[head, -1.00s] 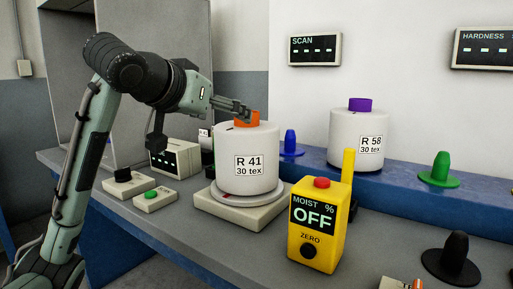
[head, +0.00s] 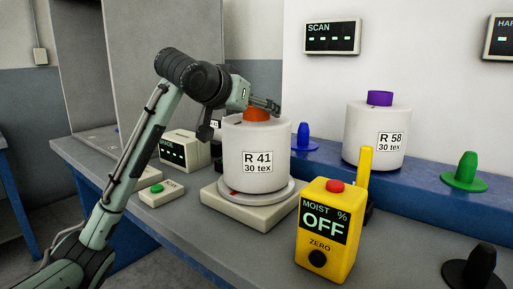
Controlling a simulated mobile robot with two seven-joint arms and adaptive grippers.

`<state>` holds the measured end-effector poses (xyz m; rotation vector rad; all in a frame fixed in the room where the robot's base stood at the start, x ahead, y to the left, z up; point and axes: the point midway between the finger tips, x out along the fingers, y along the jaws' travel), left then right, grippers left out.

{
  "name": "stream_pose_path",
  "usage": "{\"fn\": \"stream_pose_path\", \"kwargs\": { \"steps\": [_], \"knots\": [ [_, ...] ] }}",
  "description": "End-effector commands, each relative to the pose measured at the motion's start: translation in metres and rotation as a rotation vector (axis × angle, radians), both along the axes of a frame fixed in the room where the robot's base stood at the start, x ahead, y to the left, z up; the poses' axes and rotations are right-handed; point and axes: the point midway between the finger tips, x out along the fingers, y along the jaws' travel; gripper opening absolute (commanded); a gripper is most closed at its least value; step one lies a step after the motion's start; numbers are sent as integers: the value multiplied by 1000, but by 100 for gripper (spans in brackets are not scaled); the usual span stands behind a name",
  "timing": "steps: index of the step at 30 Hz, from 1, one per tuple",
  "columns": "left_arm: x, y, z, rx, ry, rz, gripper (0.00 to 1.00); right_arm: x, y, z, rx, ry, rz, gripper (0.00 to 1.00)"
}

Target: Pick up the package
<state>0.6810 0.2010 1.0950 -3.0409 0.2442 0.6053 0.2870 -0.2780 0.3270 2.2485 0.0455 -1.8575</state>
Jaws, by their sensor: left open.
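A white yarn package (head: 255,183) labelled R 41, 30 tex, stands upright on a round plate on a pale square base (head: 238,215). An orange core tube (head: 256,115) sticks out of its top. My left gripper (head: 268,105) is open at the top of the orange tube, its fingers pointing right. I cannot tell whether the fingers touch the tube or lie behind it. A second white package (head: 374,130) labelled R 58, with a purple tube (head: 380,98), stands on the blue ledge. My right gripper is not in view.
A yellow moisture meter (head: 327,232) with an upright post stands close in front, right of the package. Blue (head: 304,138), green (head: 465,172) and black (head: 475,268) pegs stand to the right. A green-button box (head: 158,192) and a display unit (head: 180,150) sit left.

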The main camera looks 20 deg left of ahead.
Motion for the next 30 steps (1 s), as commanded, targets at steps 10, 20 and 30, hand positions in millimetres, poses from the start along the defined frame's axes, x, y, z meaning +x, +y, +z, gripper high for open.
{"fn": "stream_pose_path", "kwargs": {
  "steps": [10, 20, 30],
  "knots": [
    [0, 0, 0, 0, 0, 0, 54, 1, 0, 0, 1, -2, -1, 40],
    [-1, 0, 0, 0, 0, 0, 13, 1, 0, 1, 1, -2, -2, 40],
    [-1, 0, 5, -3, -12, 0, 0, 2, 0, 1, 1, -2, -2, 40]
  ]
}}
